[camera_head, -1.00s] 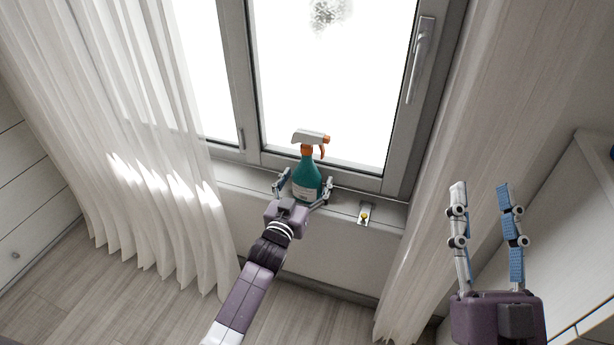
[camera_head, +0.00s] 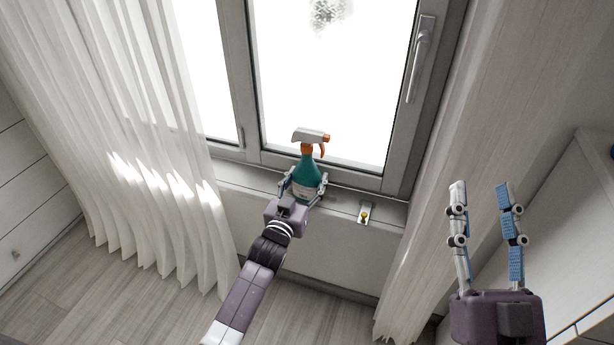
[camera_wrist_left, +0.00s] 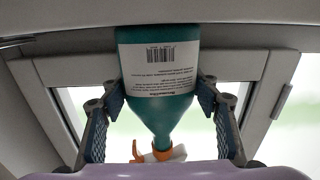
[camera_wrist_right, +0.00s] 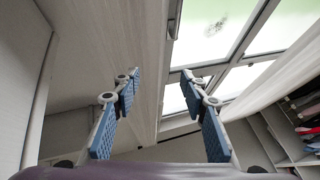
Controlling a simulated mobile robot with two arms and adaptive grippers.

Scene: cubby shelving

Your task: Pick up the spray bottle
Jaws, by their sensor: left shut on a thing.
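The spray bottle (camera_head: 308,176) is teal with a white and orange trigger head and a white label. It stands upright on the windowsill in front of the window. My left gripper (camera_head: 305,188) is shut on the bottle's body, one finger on each side. In the left wrist view the bottle (camera_wrist_left: 158,100) appears upside down, its label facing the camera, between the blue-padded fingers (camera_wrist_left: 160,105). My right gripper (camera_head: 482,190) is open and empty at the right, far from the bottle. The right wrist view shows its open fingers (camera_wrist_right: 160,110) with nothing between them.
The windowsill (camera_head: 240,178) runs under the window. Sheer curtains hang at the left (camera_head: 130,150) and right (camera_head: 460,130). A white cabinet (camera_head: 565,220) stands at the right.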

